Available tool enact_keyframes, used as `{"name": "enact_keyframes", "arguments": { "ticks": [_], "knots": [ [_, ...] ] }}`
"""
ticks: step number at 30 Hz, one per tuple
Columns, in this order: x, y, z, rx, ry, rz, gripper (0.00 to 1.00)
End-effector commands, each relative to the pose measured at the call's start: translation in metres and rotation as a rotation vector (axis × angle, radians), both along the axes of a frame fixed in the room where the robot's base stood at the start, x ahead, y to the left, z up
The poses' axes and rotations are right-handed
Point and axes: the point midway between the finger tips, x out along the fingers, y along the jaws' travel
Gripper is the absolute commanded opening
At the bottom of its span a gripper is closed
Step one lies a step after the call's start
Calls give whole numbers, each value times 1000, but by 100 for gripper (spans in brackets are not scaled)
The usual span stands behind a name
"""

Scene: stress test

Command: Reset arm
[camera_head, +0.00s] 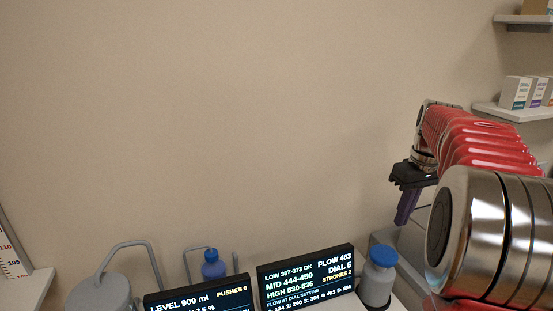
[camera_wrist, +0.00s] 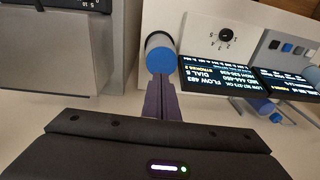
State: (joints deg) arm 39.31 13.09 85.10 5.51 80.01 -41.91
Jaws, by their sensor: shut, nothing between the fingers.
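My gripper (camera_head: 407,207) hangs from my red and silver arm at the right of the head view, with its purple fingers pointing down. In the wrist view my gripper (camera_wrist: 160,98) shows its two purple fingers together, shut with nothing between them. A blue-capped bottle (camera_head: 380,273) stands below and left of the fingers in the head view. In the wrist view the bottle's blue cap (camera_wrist: 161,60) shows just beyond the fingertips. I cannot tell how far apart they are, and no contact is clear.
Two dark displays, one reading level (camera_head: 198,300) and one reading flow (camera_head: 306,280), stand at the bottom of the head view. A blue bottle (camera_head: 213,267) stands behind them. A grey vessel (camera_head: 98,296) is at left. Shelves with boxes (camera_head: 515,92) are at upper right. The wall area is clear.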

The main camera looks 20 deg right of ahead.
Motion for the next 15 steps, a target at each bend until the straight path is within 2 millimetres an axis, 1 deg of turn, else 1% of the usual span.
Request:
{"name": "enact_keyframes", "arguments": {
  "ticks": [4, 8, 11, 12, 15],
  "knots": [
    [0, 0, 0, 1, 0, -19, 0],
    [4, -4, 0, -10, -15, -74, 0],
    [4, -6, -13, -12, -11, -141, 0],
    [2, -5, -21, -8, -6, -172, 0],
    [-5, 0, -33, -12, -3, -237, 0]
  ]
}}
